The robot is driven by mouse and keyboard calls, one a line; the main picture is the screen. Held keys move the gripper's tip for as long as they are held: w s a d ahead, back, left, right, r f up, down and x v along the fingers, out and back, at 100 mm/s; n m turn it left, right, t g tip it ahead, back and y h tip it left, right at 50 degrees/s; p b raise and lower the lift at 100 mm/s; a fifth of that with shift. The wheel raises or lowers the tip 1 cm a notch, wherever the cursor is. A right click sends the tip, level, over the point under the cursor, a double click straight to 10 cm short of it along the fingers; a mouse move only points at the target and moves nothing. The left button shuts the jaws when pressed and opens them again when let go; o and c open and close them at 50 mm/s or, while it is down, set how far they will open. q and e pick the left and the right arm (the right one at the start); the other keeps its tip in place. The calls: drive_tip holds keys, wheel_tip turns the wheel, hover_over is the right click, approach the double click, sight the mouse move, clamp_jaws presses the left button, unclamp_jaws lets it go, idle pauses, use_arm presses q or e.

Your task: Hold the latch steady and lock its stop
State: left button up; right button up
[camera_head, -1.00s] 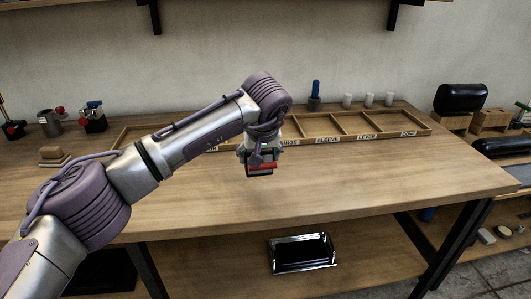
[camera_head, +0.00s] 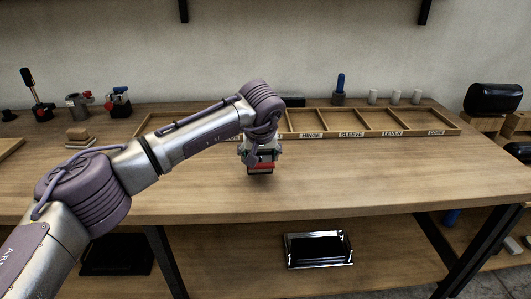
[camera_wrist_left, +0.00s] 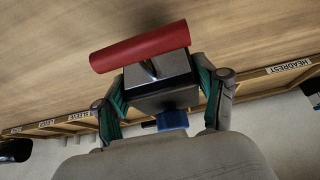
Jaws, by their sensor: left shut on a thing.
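My left gripper (camera_head: 262,163) is shut on a latch-like piece, held above the wooden workbench top in front of the labelled tray. In the left wrist view the piece is a grey metal block (camera_wrist_left: 160,92) with a red cylindrical bar (camera_wrist_left: 140,46) across its far end and a blue knob (camera_wrist_left: 172,120) on the near side. The green-padded fingers of the gripper (camera_wrist_left: 160,95) flank the block on both sides. In the head view the red bar (camera_head: 262,166) shows low under the wrist. My right gripper is in neither view.
A shallow divided tray (camera_head: 385,120) with HINGE, SLEEVE and LEVER labels lies along the bench back. Small devices (camera_head: 118,102) stand at the back left, near stacked tan blocks (camera_head: 79,137). A blue-handled tool (camera_head: 340,86) stands behind the tray. The bench front (camera_head: 380,185) is clear.

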use_arm(q)
drive_tip(key=shift+w+a+f, duration=0.4)
drive_tip(key=shift+a+f, duration=0.3)
drive_tip(key=shift+w+a+f+b, duration=0.3)
drive_tip(key=shift+a+f+b, duration=0.15)
drive_tip(key=shift+a, duration=0.15)
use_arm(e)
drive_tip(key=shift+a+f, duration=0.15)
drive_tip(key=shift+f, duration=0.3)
use_arm(q)
drive_tip(key=shift+d+f, duration=0.1)
drive_tip(key=shift+f, duration=0.2)
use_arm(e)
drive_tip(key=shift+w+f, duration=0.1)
use_arm(q)
drive_tip(key=shift+f, duration=0.2)
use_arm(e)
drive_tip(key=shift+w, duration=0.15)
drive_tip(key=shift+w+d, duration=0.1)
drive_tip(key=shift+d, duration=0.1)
use_arm(q)
drive_tip(key=shift+f, duration=0.15)
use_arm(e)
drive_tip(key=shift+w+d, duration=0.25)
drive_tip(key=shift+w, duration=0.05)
